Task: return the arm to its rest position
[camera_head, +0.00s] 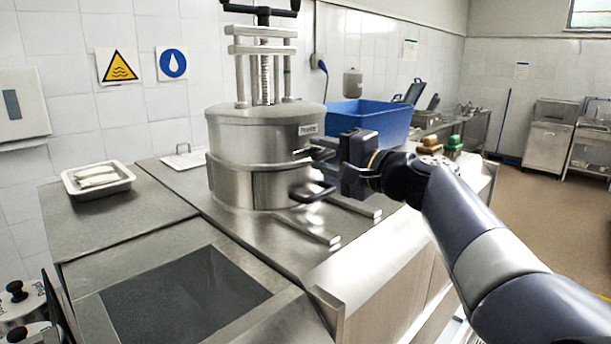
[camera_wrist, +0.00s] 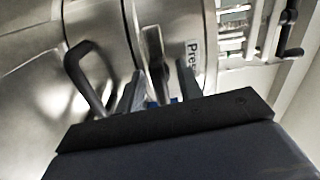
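My arm reaches in from the lower right in the head view. My gripper (camera_head: 322,155) is at the right side of a round steel press (camera_head: 245,140), level with its upper handle. In the wrist view the two fingers of my gripper (camera_wrist: 158,92) stand apart, and a dark upright handle (camera_wrist: 153,55) shows in line with the gap between them. I cannot tell whether they touch it. A second black handle (camera_wrist: 82,75) curves out from the press to the left. Nothing is seen held.
The press stands on a steel counter (camera_head: 180,190). A blue bin (camera_head: 375,118) is behind my gripper. Open floor (camera_head: 530,200) lies to the right.

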